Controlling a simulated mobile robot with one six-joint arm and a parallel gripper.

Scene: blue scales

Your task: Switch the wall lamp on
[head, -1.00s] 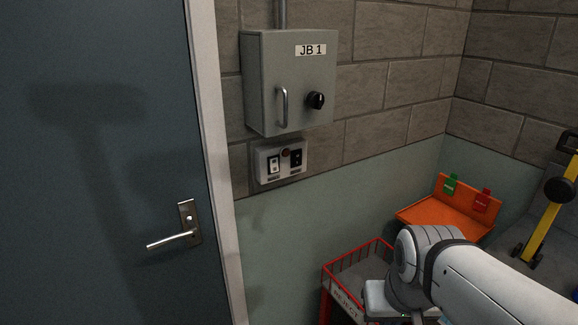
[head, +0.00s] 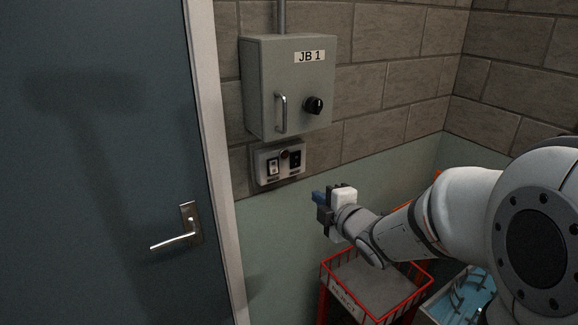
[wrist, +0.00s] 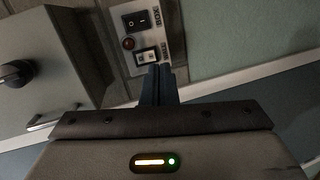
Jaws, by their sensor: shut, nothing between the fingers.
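A pale switch plate (head: 262,179) is on the wall below the grey box. It carries a white rocker switch (head: 273,166), a black rocker switch (head: 295,160) and a small round dark-red indicator (head: 285,153). In the wrist view, the white rocker (wrist: 147,56) is just beyond my fingertips, and the black rocker (wrist: 137,20) is farther off. My gripper (head: 317,197) is shut and empty, to the lower right of the plate. Its blue fingers also show in the wrist view (wrist: 158,72). Contact with the rocker cannot be told. No wall lamp shows.
The grey JB 1 box (head: 262,75) with a handle and black knob juts out above the plate. A blue door (head: 90,180) with a lever handle is at left. A red-rimmed reject bin (head: 345,290) stands below my arm.

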